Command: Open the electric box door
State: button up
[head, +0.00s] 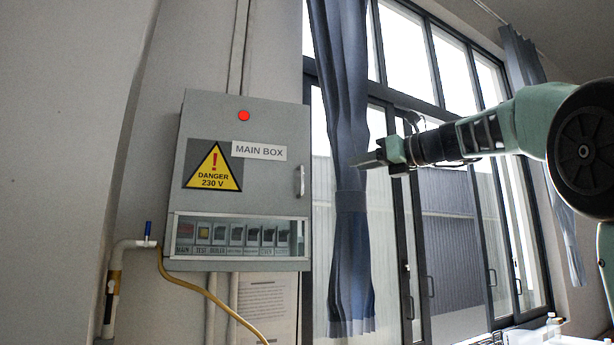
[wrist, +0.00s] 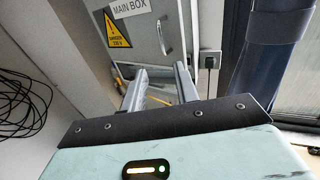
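The electric box (head: 243,185) is a grey wall cabinet with a red light, a "MAIN BOX" label and a yellow danger sign. Its door looks closed. A small silver handle (head: 300,181) is on the door's right side; the handle also shows in the wrist view (wrist: 162,37). A clear window along the bottom shows a row of switches. My gripper (head: 365,163) is in front of the window area, to the right of the box and apart from the handle. In the wrist view its two fingers (wrist: 160,78) are spread apart with nothing between them.
A blue curtain (head: 345,120) hangs just right of the box, behind my gripper. A pipe with a blue-handled valve (head: 148,232) and a yellow hose (head: 205,294) are at lower left. Black cables (wrist: 20,103) hang at left in the wrist view.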

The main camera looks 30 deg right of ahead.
jog(key=p, duration=0.7)
send_near(307, 173)
jog(key=w+a, duration=0.1)
jog(key=a, duration=0.1)
jog(key=w+a+f, duration=0.1)
jog(key=w+a, duration=0.3)
jog(key=shift+a+f, duration=0.1)
jog(key=shift+f, duration=0.2)
jog(key=shift+s, duration=0.1)
grip_shut()
